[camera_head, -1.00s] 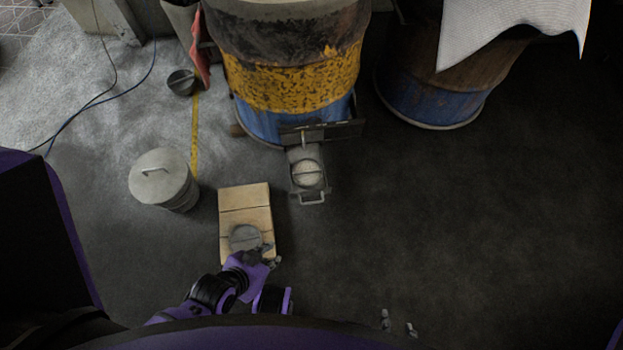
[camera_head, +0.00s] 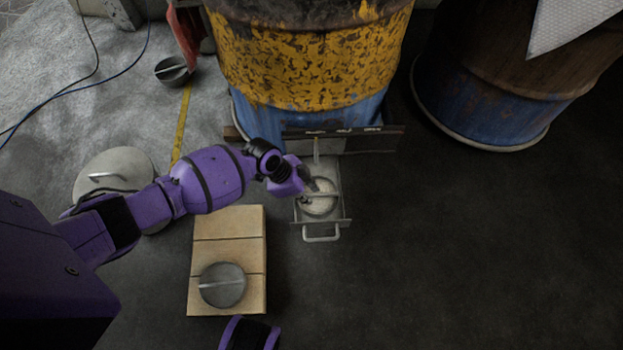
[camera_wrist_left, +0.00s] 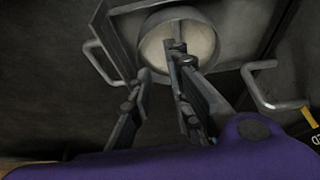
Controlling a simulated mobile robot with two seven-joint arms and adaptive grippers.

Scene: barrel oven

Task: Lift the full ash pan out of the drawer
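The full ash pan (camera_head: 321,206), round and grey with pale ash and a bar handle across its top, sits in the pulled-out drawer (camera_head: 340,184) below the yellow-and-blue barrel. My left gripper (camera_head: 309,191) is over the pan's upper left part, partly hiding it. In the left wrist view, the two fingers (camera_wrist_left: 160,72) are apart with a gap between them. The pan (camera_wrist_left: 198,40) lies just beyond the fingertips. Its bar runs close to the right finger; I cannot tell whether they touch.
Another round grey pan (camera_head: 222,287) with a bar stands on a tan block (camera_head: 228,221). A lidded grey bin (camera_head: 108,168) is behind my left arm. The drawer's handle (camera_head: 322,238) sticks out in front.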

